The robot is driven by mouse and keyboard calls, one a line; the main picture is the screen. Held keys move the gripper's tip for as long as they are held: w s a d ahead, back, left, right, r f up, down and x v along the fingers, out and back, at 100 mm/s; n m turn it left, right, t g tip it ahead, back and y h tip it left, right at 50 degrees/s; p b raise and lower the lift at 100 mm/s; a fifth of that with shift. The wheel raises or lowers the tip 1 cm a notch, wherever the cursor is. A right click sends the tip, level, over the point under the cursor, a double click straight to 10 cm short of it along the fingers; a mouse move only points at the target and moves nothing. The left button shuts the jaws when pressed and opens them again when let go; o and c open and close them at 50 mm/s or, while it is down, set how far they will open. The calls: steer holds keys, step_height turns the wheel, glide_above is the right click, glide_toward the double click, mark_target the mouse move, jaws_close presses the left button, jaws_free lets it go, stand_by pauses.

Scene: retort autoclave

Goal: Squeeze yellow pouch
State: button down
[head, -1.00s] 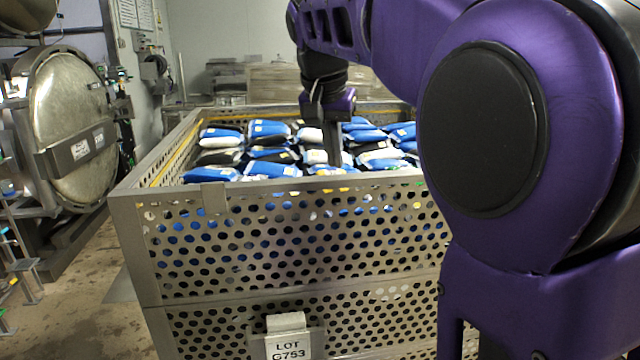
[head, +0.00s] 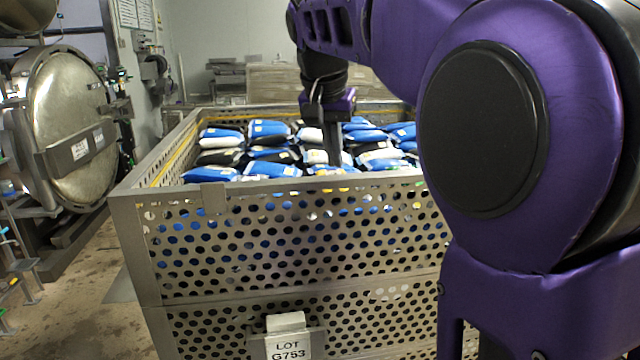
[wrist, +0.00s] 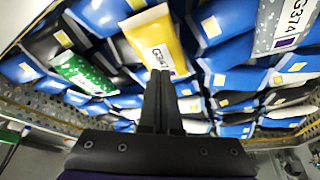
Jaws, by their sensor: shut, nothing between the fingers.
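A yellow pouch (wrist: 155,42) with a white label printed G374 lies among other pouches in the wrist view. My gripper (wrist: 160,75) is shut and empty, with its fingertips at the pouch's lower end; I cannot tell whether they touch it. In the head view my gripper (head: 335,160) points down into the perforated metal basket (head: 290,240). The yellow pouch is hidden there behind the basket's front wall and the gripper.
Several blue, black and white pouches (head: 270,130) fill the basket.

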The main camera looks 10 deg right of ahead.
steer(key=shift+f+b, duration=0.55)
steer(key=shift+f, duration=0.3)
steer(key=shift+s+f, duration=0.15)
steer(key=shift+f, duration=0.25)
stand_by(1.1)
step_height(320, 180, up, 6)
steer(key=p, duration=0.4)
steer(key=shift+r, duration=1.3)
